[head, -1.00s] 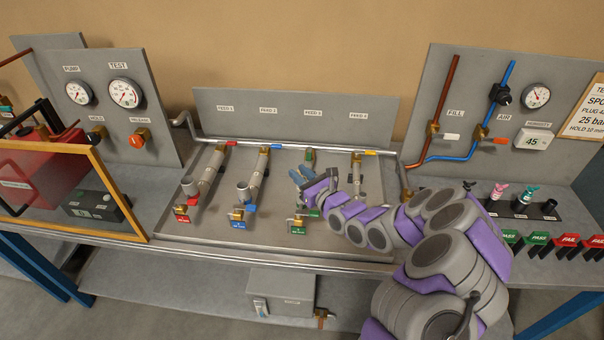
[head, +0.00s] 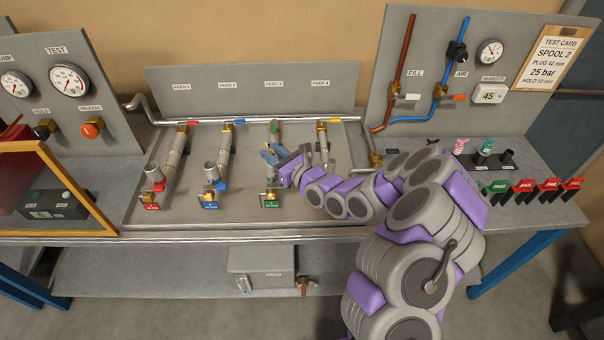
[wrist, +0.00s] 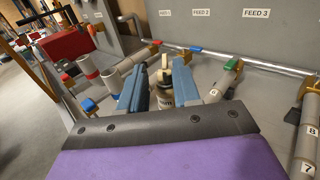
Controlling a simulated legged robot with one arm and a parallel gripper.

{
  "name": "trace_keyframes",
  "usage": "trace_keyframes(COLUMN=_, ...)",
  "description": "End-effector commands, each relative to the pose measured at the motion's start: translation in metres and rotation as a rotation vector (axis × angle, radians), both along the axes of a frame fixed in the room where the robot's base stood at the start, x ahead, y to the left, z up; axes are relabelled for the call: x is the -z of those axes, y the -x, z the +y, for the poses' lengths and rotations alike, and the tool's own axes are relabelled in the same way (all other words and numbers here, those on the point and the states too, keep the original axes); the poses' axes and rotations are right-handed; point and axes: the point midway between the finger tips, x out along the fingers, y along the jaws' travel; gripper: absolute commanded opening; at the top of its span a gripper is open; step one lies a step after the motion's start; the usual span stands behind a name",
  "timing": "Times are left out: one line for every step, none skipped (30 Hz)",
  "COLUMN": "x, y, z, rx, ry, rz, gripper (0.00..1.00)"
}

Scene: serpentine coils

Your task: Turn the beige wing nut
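The beige wing nut (wrist: 164,66) shows in the wrist view, standing on top of a pale cylindrical fitting (wrist: 164,92). My gripper (wrist: 159,72) has two blue-grey fingers, one on each side of it. The fingers are apart, and I see a gap on at least the left side of the nut; contact on the right cannot be told. In the head view my gripper (head: 270,153) is over the third feed line, below its green-marked valve (head: 275,127). The nut itself is hidden or too small to tell there.
Feed pipes with red (head: 152,187) and blue (head: 217,187) valve handles stand to the left on the sloped panel. The fourth feed pipe (head: 322,140) is right beside my arm. A gauge board (head: 460,30) rises at the back right. A wood-framed guard (head: 85,190) is at the left.

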Motion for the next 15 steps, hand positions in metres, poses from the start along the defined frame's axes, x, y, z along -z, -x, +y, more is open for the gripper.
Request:
trace_keyframes(x=0.001, y=0.005, z=-0.007, rx=0.003, ry=-0.001, rz=0.006, gripper=0.32)
trace_keyframes(x=0.0, y=0.008, z=-0.011, rx=0.004, ry=0.0, rz=0.004, gripper=0.32)
trace_keyframes(x=-0.001, y=0.012, z=-0.014, rx=0.003, ry=-0.001, rz=0.002, gripper=0.32)
trace_keyframes(x=-0.001, y=0.015, z=-0.017, rx=0.003, ry=-0.001, rz=0.0, gripper=0.32)
trace_keyframes(x=-0.002, y=0.018, z=-0.019, rx=0.002, ry=-0.001, rz=-0.003, gripper=0.32)
trace_keyframes(x=-0.004, y=0.023, z=-0.021, rx=0.002, ry=-0.003, rz=-0.004, gripper=0.32)
trace_keyframes(x=-0.005, y=0.026, z=-0.022, rx=0.002, ry=-0.005, rz=-0.005, gripper=0.32)
trace_keyframes(x=-0.005, y=0.029, z=-0.024, rx=0.003, ry=-0.004, rz=-0.007, gripper=0.32)
trace_keyframes(x=-0.005, y=0.033, z=-0.027, rx=0.003, ry=-0.002, rz=-0.009, gripper=0.32)
trace_keyframes(x=-0.006, y=0.035, z=-0.029, rx=0.003, ry=-0.001, rz=-0.011, gripper=0.32)
trace_keyframes(x=-0.006, y=0.038, z=-0.03, rx=0.002, ry=-0.001, rz=-0.011, gripper=0.32)
trace_keyframes(x=-0.007, y=0.042, z=-0.033, rx=0.002, ry=-0.001, rz=-0.013, gripper=0.32)
trace_keyframes(x=-0.007, y=0.046, z=-0.035, rx=0.001, ry=-0.001, rz=-0.012, gripper=0.32)
trace_keyframes(x=-0.007, y=0.049, z=-0.037, rx=0.001, ry=-0.002, rz=-0.013, gripper=0.32)
trace_keyframes(x=-0.007, y=0.053, z=-0.039, rx=0.0, ry=-0.001, rz=-0.013, gripper=0.32)
